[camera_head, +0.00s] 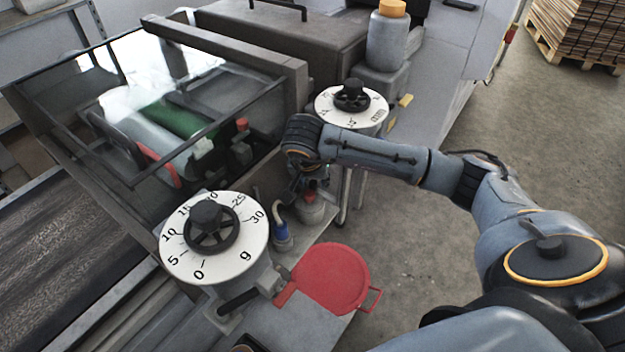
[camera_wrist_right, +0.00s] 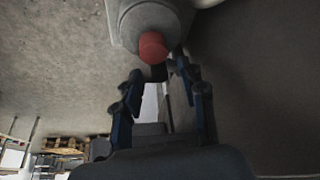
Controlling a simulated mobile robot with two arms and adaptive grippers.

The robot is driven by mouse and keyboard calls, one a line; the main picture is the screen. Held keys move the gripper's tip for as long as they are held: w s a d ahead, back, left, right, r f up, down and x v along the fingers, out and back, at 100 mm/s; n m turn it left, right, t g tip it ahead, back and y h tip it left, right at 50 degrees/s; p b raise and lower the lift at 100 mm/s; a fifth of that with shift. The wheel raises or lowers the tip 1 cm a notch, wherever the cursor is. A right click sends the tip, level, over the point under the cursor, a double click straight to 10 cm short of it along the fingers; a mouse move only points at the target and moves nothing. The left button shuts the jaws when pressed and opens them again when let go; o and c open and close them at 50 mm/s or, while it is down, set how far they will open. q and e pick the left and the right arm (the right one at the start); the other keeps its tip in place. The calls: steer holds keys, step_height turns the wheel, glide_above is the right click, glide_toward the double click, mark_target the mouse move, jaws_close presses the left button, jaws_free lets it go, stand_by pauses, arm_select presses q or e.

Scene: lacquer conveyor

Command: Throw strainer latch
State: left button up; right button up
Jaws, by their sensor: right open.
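The strainer is likely the grey canister (camera_head: 311,212) with a red knob (camera_head: 310,197) on the side of the machine; no label confirms this. In the right wrist view the canister (camera_wrist_right: 147,18) and its red knob (camera_wrist_right: 152,47) are just beyond my fingertips. A small dark piece below the knob, perhaps the latch, shows between the fingertips, but contact cannot be told. My right gripper (camera_head: 303,184) reaches down over the canister. In the wrist view this gripper (camera_wrist_right: 158,74) is open, a finger on each side. My left gripper is not in view.
A white numbered dial (camera_head: 240,255) with a black handwheel stands in front, a second dial (camera_head: 375,112) behind. A red round lid (camera_head: 335,275) with a handle lies near the front edge. A blue-capped fitting (camera_head: 281,234) sits left of the canister. Floor (camera_head: 425,240) is clear to the right.

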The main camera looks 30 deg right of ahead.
steer(key=v, duration=1.2)
steer(key=shift+f, duration=0.1)
